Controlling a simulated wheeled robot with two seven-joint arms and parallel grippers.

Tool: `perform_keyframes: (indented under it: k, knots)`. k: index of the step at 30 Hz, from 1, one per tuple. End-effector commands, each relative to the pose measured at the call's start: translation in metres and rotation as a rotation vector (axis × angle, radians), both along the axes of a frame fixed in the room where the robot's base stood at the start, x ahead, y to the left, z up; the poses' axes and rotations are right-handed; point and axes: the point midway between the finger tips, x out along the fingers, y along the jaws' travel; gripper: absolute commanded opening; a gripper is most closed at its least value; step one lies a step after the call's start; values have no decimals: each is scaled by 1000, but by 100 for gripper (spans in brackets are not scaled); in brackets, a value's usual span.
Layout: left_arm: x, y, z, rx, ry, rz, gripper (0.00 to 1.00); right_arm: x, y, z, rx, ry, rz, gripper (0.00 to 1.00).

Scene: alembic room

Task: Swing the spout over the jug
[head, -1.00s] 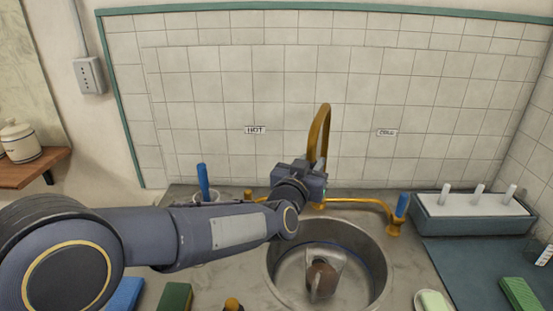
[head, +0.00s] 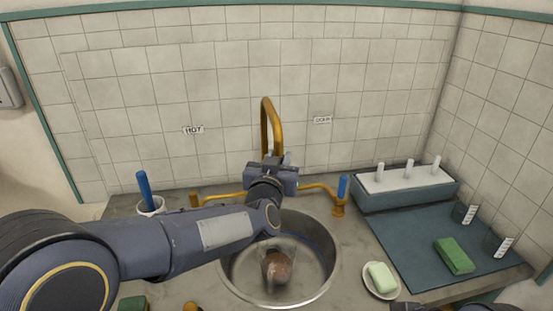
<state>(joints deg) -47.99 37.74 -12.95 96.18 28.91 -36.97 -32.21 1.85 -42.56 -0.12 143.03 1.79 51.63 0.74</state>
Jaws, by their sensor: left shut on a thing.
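The brass gooseneck spout (head: 266,115) rises behind the sink, in front of the tiled wall. My left gripper (head: 272,170) is at the lower part of the spout and shut on it; the fingers and the spout's end are largely hidden by the gripper body.
A rack with white pegs (head: 400,185) and a blue-grey mat (head: 405,240) with a green sponge (head: 454,256) lie right. A soap dish (head: 381,283) sits by the sink.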

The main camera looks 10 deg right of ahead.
Motion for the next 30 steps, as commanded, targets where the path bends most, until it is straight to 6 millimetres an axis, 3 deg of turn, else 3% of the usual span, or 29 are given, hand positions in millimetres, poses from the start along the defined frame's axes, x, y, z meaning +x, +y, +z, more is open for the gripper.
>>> perform_keyframes:
  k: [2, 3, 7, 17, 30]
  knots:
    - [-2, -4, 1, -1, -2, -8, 0, 0, 0, 0, 0, 0, 0, 0]
    - [-2, -4, 1, -1, -2, -8, 32, 0, 0, 0, 0, 0, 0, 0]
    - [-2, -3, 1, -1, -2, -6, 49, 0, 0, 0, 0, 0, 0, 0]
    - [-5, 0, 1, -1, -2, -4, 49, 0, 0, -2, 0, 0, 0, 0]
    - [-67, 22, 1, -3, -2, -7, 49, 0, 0, -15, 0, 0, 0, 0]
